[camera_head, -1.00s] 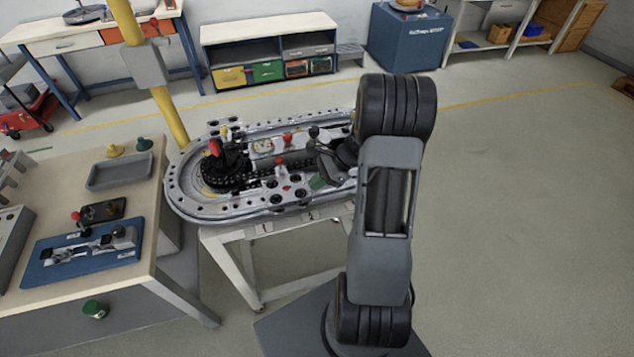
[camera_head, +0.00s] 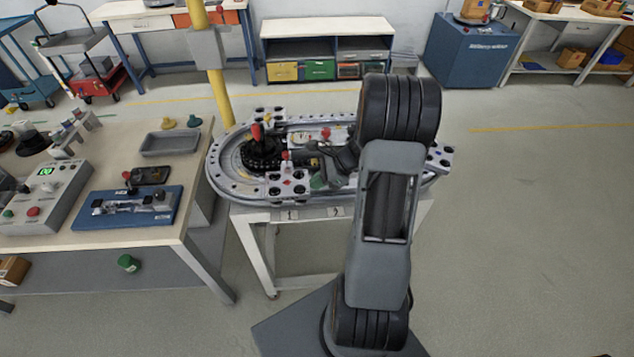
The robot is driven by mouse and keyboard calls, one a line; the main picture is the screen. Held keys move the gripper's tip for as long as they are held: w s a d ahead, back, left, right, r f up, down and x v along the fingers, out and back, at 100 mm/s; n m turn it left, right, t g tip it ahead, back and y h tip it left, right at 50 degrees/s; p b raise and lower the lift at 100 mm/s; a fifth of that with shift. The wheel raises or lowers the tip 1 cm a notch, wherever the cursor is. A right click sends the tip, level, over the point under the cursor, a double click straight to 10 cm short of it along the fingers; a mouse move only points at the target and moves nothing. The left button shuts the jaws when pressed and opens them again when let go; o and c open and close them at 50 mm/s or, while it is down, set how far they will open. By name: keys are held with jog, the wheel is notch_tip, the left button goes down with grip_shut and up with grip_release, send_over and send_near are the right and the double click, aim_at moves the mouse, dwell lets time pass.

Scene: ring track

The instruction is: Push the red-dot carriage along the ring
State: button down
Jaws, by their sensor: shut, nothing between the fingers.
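The oval ring track (camera_head: 228,187) sits on a white stand. A silver carriage (camera_head: 288,184) with dark round holes and a small red mark on top is on its near side, left of centre. A red knob (camera_head: 285,156) stands at the carriage's inner edge. My gripper (camera_head: 299,154) is shut and empty over the inside of the ring, pointing left, with its tip close to the right of the red knob. I cannot tell whether they touch. My arm hides part of the ring's right half.
Other silver carriages show at the back left (camera_head: 268,115) and right (camera_head: 441,157) of the ring. A red-topped black lever (camera_head: 256,136) stands inside the left end. A yellow post (camera_head: 221,95) rises behind it. A workbench (camera_head: 150,235) is at left; floor is clear at right.

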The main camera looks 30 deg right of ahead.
jog(key=d, duration=0.1)
jog(key=s+d, duration=0.1)
jog(key=d, duration=0.1)
jog(key=s+d, duration=0.1)
jog(key=shift+d+r, duration=0.15)
jog(key=shift+r, duration=0.05)
jog(key=v, duration=0.7)
jog(key=shift+d+r, duration=0.1)
jog(key=shift+r, duration=0.1)
jog(key=s+a+r+n+h, duration=0.4)
jog(key=a+r+n, duration=0.1)
jog(key=a+n, duration=0.5)
jog(key=s+a+r+n+h, duration=0.4)
jog(key=s+a+r+n, duration=0.1)
jog(key=a+n, duration=0.5)
jog(key=n, duration=0.2)
jog(key=shift+a+r+n+t+b, duration=0.3)
jog(key=shift+a+r+n+b, duration=0.05)
jog(key=shift+a+n, duration=0.05)
